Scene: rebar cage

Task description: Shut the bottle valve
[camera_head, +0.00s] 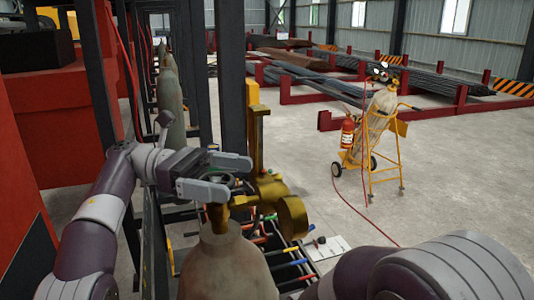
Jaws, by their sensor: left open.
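A grey-beige gas bottle (226,268) stands upright at the bottom centre, cut off by the lower edge. A brass valve (216,217) sits on its neck, with a brass regulator (268,190) and a round gauge (292,218) to its right. My left gripper (238,177) is directly above the bottle neck, its fingers pointing right and apart. A dark round piece, apparently the valve's handwheel, shows between the fingers; whether they touch it I cannot tell. My right arm crosses the bottom right, but its gripper is out of the frame.
Behind the bottle is a rack of coloured-handled tools (290,250) with a paper (328,248) beside it. A dark post (231,75) stands close behind my left gripper. More bottles (170,110) stand farther back. A yellow bottle cart (378,135) stands right, with open floor around it.

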